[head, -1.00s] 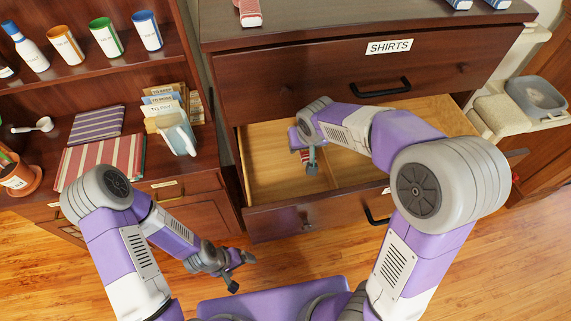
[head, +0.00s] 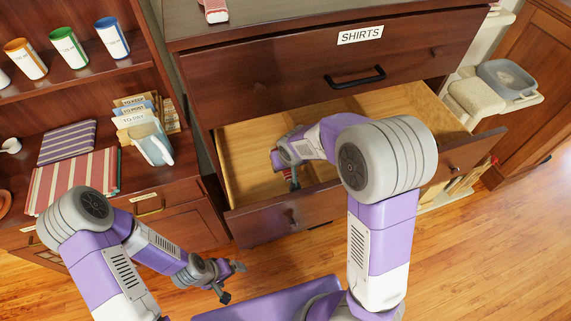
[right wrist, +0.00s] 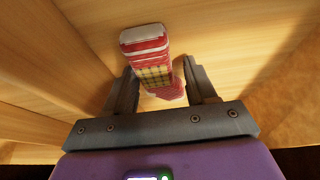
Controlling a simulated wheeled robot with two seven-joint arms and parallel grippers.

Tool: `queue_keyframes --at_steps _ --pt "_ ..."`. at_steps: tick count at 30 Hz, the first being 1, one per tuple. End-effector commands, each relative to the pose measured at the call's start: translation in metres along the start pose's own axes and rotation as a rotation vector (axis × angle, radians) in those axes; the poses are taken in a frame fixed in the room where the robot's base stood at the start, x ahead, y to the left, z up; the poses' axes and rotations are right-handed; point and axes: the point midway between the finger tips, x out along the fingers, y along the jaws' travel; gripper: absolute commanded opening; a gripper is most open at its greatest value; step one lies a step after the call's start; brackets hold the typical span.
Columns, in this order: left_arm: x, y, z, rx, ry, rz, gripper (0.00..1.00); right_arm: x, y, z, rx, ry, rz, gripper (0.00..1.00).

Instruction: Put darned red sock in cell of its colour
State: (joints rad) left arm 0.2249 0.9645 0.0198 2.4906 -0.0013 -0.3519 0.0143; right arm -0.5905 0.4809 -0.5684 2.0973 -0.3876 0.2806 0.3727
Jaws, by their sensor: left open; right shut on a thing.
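The darned red sock (right wrist: 150,50) has red and white stripes, a pale end and a yellow plaid patch. In the right wrist view it lies between the fingers of my right gripper (right wrist: 163,88), which is shut on it. In the head view my right gripper (head: 291,178) is down inside the open drawer (head: 425,105), in its left part near the front panel. There the sock is mostly hidden by the gripper and arm. The drawer has bare wooden cells with dividers; my arm hides part of them. My left gripper (head: 232,281) is open and empty, outside the drawer over the floor.
A closed drawer labelled SHIRTS (head: 360,35) is above the open one. A red item with a white end (head: 215,11) lies on the dresser top. A shelf at left holds coloured cups (head: 112,38), folded striped cloths (head: 72,180) and a card holder (head: 152,145).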

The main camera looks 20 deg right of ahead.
Motion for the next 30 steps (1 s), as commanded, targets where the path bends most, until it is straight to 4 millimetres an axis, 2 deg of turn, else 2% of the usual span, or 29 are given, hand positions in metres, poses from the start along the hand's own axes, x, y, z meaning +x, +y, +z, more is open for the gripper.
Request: queue_keyframes --at_steps 5,6,11,21,30 --pt "0.003 -0.001 0.000 0.000 0.000 0.000 0.87 0.003 0.000 0.001 -0.001 0.000 0.000 0.23" --pt "0.003 -0.001 0.000 0.000 0.000 0.000 0.87 0.003 0.000 0.001 -0.001 0.000 0.000 0.59" --pt "0.002 -0.001 0.000 0.000 0.000 0.000 0.87 0.002 0.000 0.001 -0.001 0.000 0.000 0.82" --pt "-0.001 0.001 0.000 0.000 0.000 0.000 0.87 -0.002 0.000 -0.001 -0.001 0.000 0.000 0.82" --pt "-0.014 0.005 0.001 0.000 0.000 0.000 0.87 -0.052 -0.001 -0.002 -0.002 0.003 -0.002 0.82"
